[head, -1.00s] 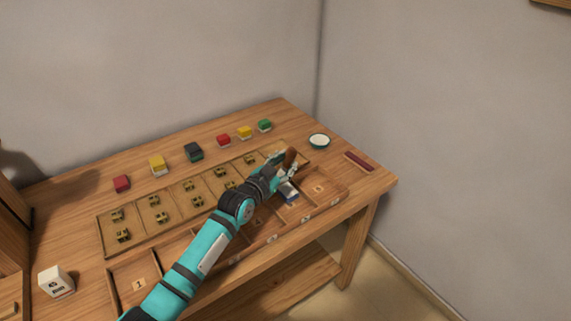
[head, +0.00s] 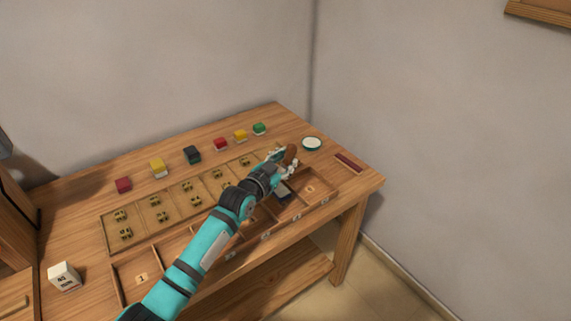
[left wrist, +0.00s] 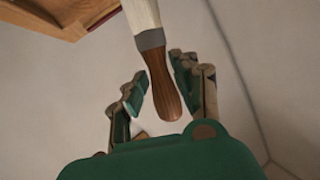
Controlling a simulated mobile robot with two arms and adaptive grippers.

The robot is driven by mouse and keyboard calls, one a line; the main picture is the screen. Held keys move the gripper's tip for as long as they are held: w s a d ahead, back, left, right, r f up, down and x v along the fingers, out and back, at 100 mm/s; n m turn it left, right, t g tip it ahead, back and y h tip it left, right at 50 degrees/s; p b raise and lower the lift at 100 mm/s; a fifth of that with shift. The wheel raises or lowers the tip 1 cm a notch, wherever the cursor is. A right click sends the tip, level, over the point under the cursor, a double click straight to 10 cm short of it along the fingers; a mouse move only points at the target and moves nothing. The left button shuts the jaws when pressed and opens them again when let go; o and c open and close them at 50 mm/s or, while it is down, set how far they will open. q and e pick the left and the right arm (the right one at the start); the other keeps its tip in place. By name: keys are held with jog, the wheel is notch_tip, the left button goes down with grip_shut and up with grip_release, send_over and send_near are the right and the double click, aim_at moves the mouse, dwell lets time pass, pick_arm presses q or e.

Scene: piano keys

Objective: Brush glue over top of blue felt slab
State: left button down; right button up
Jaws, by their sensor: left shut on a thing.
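My left gripper (head: 284,160) is over the right part of the tray and is shut on a brush. Its brown wooden handle (head: 291,154) shows at the fingers. In the left wrist view the fingers (left wrist: 160,85) stand either side of the brush's handle (left wrist: 162,82), with a grey ferrule and pale bristles above. A dark blue slab (head: 283,196), apparently the felt one, lies in a tray compartment just below the gripper, partly hidden by it. A round teal dish (head: 312,143) with white contents stands behind right.
The wooden tray (head: 324,199) has numbered compartments along the table's front. Behind it a board (head: 108,245) holds several brass-coloured pieces. Coloured blocks, such as a green one (head: 259,128), line the back. A dark red strip (head: 348,162) lies at right; a white box (head: 64,276) stands at left.

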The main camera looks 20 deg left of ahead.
aim_at(287, 151)
pick_arm(q)
jog(key=shift+r+p, duration=0.3)
jog(key=shift+r, duration=0.45)
jog(key=shift+d+r+p, duration=0.1)
jog(key=shift+r+p, duration=0.45)
jog(key=shift+r, duration=0.45)
pick_arm(e)
jog(key=shift+s+r, duration=0.4)
jog(key=shift+r, duration=0.25)
jog(key=shift+s+r, duration=0.35)
jog(key=shift+r, duration=0.25)
jog(key=shift+d, duration=0.1)
